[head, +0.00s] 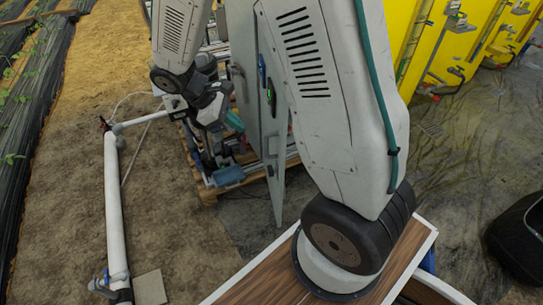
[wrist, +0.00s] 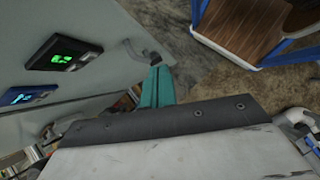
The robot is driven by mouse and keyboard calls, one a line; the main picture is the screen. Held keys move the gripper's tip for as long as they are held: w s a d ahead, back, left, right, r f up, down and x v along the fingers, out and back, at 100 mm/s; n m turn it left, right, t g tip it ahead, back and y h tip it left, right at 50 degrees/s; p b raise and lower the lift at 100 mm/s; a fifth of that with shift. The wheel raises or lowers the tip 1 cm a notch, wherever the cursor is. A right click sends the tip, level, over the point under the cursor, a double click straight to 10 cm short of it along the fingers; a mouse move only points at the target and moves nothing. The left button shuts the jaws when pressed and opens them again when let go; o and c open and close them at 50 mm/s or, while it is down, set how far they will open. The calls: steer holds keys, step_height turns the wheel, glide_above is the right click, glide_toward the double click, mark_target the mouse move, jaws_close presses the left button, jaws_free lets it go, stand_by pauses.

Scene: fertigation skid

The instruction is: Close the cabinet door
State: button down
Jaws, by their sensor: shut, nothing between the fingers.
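The grey cabinet door (head: 275,170) stands open and is seen at a steep angle in the head view, partly hidden by my arm. A display with green digits (wrist: 63,53) and a blue one (wrist: 28,95) sit on the panel in the wrist view. A grey handle (wrist: 135,50) projects near the panel's edge. My gripper (wrist: 157,72) shows teal fingers, shut and empty, close to the handle; contact cannot be told. In the head view a bit of teal (head: 234,121) shows left of the door. The cabinet's inside is mostly hidden.
Pipes and pump parts (head: 228,175) stand on a wooden pallet (head: 208,193) by the door. Yellow panels (head: 440,45) with fittings are at upper right. A black rounded object (head: 518,235) lies at right. Bare ground lies between.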

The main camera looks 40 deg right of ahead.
step_height(320, 180, down, 10)
steer(key=w+n+h, duration=0.1)
steer(key=w+n, duration=0.2)
glide_toward(280, 160)
steer(key=shift+g+h, duration=0.3)
steer(key=shift+h, duration=0.1)
steer(key=f, duration=0.1)
steer(key=d+f, duration=0.1)
steer(key=f, duration=0.1)
steer(key=s+f, duration=0.1)
steer(key=shift+s+d+f, duration=0.1)
steer(key=shift+d+f, duration=0.2)
steer(key=shift+f, duration=0.1)
steer(key=shift+s+d, duration=0.35)
steer(key=shift+d, duration=0.35)
